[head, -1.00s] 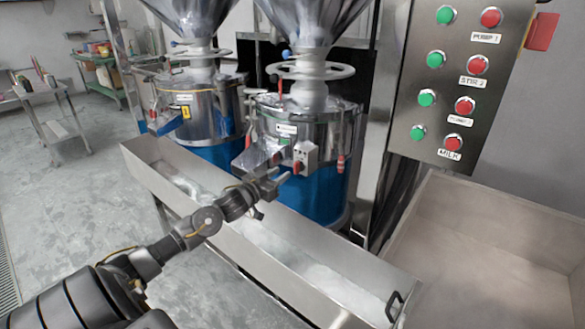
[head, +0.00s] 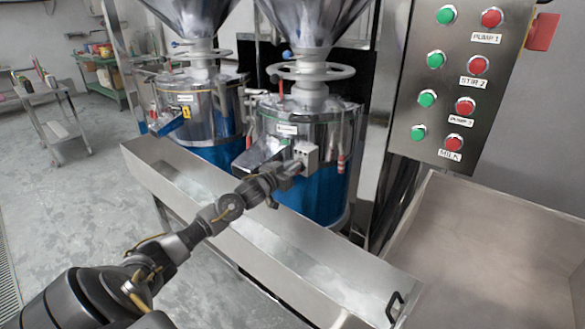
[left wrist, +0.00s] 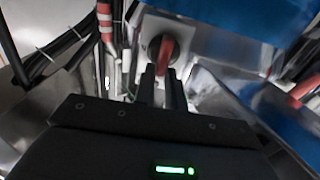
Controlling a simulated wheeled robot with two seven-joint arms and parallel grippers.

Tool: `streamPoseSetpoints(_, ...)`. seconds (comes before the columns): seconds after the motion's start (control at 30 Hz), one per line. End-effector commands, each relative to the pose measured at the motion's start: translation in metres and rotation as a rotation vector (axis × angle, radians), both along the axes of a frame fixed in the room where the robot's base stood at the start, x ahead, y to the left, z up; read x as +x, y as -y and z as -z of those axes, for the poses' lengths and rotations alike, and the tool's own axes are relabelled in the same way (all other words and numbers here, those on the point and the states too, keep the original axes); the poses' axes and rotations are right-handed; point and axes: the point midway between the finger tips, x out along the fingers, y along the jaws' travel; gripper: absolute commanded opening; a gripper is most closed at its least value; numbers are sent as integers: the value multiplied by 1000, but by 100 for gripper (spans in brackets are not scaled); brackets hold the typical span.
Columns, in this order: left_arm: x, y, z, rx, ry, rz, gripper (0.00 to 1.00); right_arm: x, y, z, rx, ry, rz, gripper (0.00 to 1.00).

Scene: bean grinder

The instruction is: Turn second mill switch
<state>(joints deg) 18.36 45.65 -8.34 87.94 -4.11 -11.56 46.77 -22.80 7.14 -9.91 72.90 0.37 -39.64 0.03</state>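The second mill (head: 305,130) is the nearer metal and blue one on the right. Its small grey switch box (head: 306,154) sits on the front of the drum. In the left wrist view a red switch knob (left wrist: 166,55) stands on a round dark base, slightly tilted. My left gripper (head: 292,170) is at the switch box. In the left wrist view its two dark fingers (left wrist: 164,80) are close together, with the red knob at the gap between their tips. I cannot tell whether they press on it. My right gripper is not in view.
The first mill (head: 195,110) stands to the left. A long metal trough (head: 270,240) runs below both mills, under my left arm. A panel of green and red buttons (head: 455,85) hangs at right, above a wide metal basin (head: 490,260).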

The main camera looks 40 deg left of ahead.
Motion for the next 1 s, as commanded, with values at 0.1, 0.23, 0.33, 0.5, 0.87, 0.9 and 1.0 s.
streamPoseSetpoints(0.1,0,0,0,0,0,0,0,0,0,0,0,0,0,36)
streamPoseSetpoints(0.23,0,2,0,1,0,0,0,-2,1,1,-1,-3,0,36)
streamPoseSetpoints(0.33,0,1,0,8,0,1,0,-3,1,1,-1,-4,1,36)
streamPoseSetpoints(0.5,0,2,0,53,-2,1,0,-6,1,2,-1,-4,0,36)
streamPoseSetpoints(0.87,0,6,1,320,-9,0,0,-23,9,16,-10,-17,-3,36)
streamPoseSetpoints(0.9,0,7,1,359,-10,0,0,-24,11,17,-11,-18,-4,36)
streamPoseSetpoints(1.0,0,9,2,455,-12,1,0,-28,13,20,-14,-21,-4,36)
